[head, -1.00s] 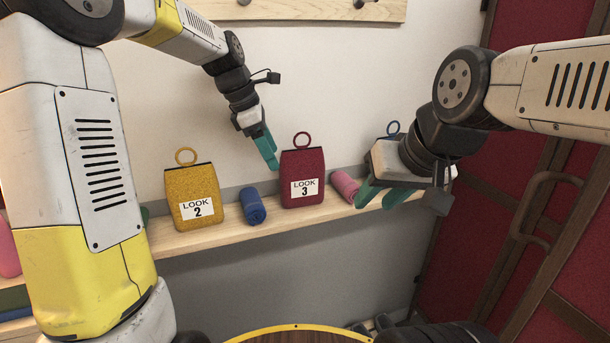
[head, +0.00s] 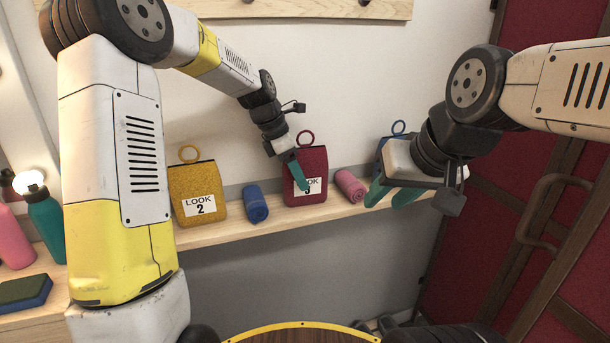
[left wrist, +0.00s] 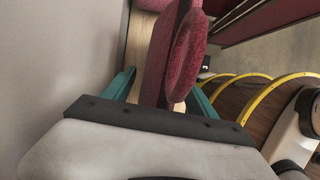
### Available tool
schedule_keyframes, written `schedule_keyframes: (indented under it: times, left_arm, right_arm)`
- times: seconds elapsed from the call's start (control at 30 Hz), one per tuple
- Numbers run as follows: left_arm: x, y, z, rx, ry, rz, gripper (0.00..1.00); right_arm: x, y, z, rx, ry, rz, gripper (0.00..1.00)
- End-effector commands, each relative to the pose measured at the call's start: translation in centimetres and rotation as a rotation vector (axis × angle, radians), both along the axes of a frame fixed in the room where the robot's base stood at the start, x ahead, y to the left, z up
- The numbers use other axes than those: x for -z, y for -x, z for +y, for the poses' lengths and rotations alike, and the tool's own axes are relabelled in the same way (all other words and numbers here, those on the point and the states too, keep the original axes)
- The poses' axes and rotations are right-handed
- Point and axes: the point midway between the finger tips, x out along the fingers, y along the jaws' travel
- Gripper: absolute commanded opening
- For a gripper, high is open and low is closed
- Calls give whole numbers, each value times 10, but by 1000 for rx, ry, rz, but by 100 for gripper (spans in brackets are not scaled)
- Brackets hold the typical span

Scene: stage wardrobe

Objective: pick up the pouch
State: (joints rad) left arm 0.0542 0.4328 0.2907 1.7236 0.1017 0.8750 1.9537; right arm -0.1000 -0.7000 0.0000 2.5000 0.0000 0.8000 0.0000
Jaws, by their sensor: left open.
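A red pouch (head: 318,165) with a ring on top and a "LOOK 3" label stands upright on the wooden shelf. My left gripper (head: 302,185) is open in front of it in the head view, covering part of its label. In the left wrist view the red pouch (left wrist: 155,70) and its ring (left wrist: 186,50) show between the two spread teal fingers. A yellow "LOOK 2" pouch (head: 194,188) stands to the left. A blue pouch (head: 381,153) is mostly hidden behind my right gripper (head: 390,197), whose fingers are apart and empty.
A blue roll (head: 256,204) and a pink roll (head: 350,186) lie on the shelf (head: 235,232) on either side of the red pouch. At the left are a teal bottle (head: 46,228), a pink bottle (head: 14,242) and a blue-green block (head: 24,293). A red door stands at right.

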Motion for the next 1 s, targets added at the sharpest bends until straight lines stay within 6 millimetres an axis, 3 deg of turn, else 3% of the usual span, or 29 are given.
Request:
schedule_keyframes:
  times: [0.07,0.4,0.77,1.0]
  left_arm:
    - [0,0,0,0,0,0,66]
    - [0,0,0,0,0,0,0]
    - [-4,0,0,1,1,-2,0]
    - [-27,-1,0,0,0,-2,0]
  right_arm:
    - [0,0,0,0,0,0,36]
    - [0,0,0,0,0,0,36]
    - [0,0,0,0,0,0,36]
    - [0,0,0,0,0,0,36]
